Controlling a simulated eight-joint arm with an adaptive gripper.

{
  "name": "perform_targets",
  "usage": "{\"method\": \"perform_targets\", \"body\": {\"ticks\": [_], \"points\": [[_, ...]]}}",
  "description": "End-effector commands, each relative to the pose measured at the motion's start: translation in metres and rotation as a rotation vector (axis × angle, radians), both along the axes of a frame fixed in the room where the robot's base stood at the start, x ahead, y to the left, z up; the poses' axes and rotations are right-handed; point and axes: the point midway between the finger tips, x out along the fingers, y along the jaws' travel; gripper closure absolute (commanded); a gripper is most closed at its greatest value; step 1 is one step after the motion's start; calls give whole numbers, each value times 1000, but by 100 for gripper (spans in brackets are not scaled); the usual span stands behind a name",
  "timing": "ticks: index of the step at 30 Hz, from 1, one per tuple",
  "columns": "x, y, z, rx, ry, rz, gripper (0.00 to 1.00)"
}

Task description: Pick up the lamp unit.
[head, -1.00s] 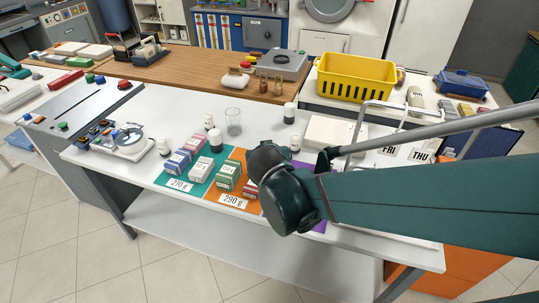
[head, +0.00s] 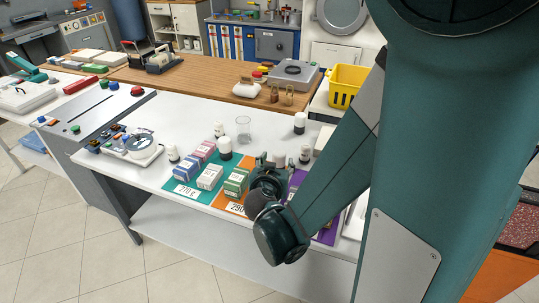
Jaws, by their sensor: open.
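No thing is plainly marked as the lamp unit. The likeliest candidate is a white-based device with a round clear lens (head: 140,144) on the left of the white table, but I cannot tell for sure. My gripper (head: 271,160) is over the front middle of the table, above the orange mat, well to the right of that device. It is open, and its dark fingers point away toward the back of the table. A small white object shows just behind the fingers; whether it lies between them I cannot tell.
Small boxes (head: 210,176) stand on coloured mats at the front edge. A yellow basket (head: 344,86) is at the back right. My arm hides the right side.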

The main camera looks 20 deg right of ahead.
Motion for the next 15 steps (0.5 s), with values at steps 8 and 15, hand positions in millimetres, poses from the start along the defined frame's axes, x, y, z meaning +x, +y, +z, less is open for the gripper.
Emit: {"method": "perform_targets", "body": {"ticks": [8, 15], "points": [[8, 2, -10, -11, -72, -9, 50], [8, 2, -12, -14, -89, -12, 50]]}}
